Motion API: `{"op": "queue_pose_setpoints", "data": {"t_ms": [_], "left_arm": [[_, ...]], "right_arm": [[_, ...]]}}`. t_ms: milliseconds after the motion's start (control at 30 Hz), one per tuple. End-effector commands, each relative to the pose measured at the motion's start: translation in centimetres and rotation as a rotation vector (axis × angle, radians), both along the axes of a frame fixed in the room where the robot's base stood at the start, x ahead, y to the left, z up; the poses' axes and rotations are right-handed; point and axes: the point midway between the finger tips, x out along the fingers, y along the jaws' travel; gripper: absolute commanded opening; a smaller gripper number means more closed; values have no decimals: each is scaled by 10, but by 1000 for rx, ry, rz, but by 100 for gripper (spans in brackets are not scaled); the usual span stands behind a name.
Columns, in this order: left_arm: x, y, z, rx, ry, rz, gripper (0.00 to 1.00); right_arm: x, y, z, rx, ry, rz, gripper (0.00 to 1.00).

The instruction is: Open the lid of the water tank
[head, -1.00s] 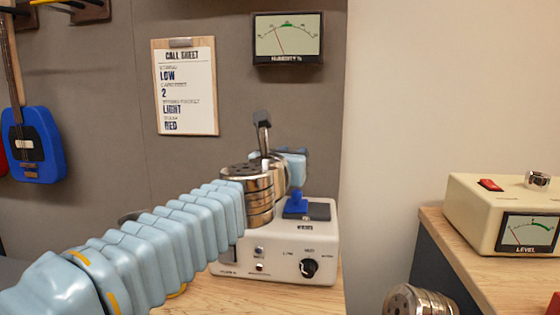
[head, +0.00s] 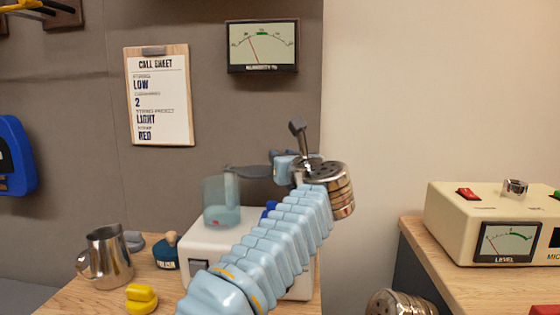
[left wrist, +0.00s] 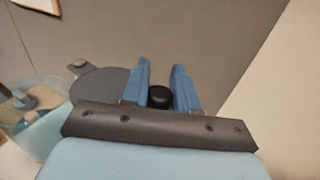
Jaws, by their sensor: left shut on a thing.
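The water tank (head: 221,203) is a clear bluish container on the left of a white machine (head: 205,245). It also shows at the lower left of the left wrist view (left wrist: 35,138). The lid (head: 247,171) is a dark grey flat disc, seen above and to the right of the tank's top; in the left wrist view the lid (left wrist: 100,88) lies left of my fingers. My left gripper (head: 282,165) is at the lid's right end. In the left wrist view its blue fingers (left wrist: 161,85) have a black rounded piece between them. My right gripper is out of view.
A metal jug (head: 107,258), a yellow object (head: 141,298) and a dark blue wooden-knobbed object (head: 166,251) stand left of the machine. A cream meter box (head: 450,220) is on the right counter. A clipboard (head: 158,97) and wall meter (head: 262,46) hang behind.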

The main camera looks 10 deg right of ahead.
Motion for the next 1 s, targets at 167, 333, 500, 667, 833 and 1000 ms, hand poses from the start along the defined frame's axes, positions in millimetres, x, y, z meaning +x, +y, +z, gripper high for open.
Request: {"op": "queue_pose_setpoints", "data": {"t_ms": [167, 333, 500, 667, 833, 1000], "left_arm": [[1, -6, 7, -9, -11, 36, 0], [4, -4, 5, -14, -4, 65, 0], [6, -1, 3, -16, 1, 79, 0], [6, -1, 3, -16, 3, 82, 0], [7, 0, 2, -16, 4, 83, 0], [7, 0, 1, -15, 5, 84, 50]], "right_arm": [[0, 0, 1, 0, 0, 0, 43], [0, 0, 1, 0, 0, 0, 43], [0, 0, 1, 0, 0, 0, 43], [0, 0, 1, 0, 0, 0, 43], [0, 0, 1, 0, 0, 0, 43], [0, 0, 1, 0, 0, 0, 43]]}}
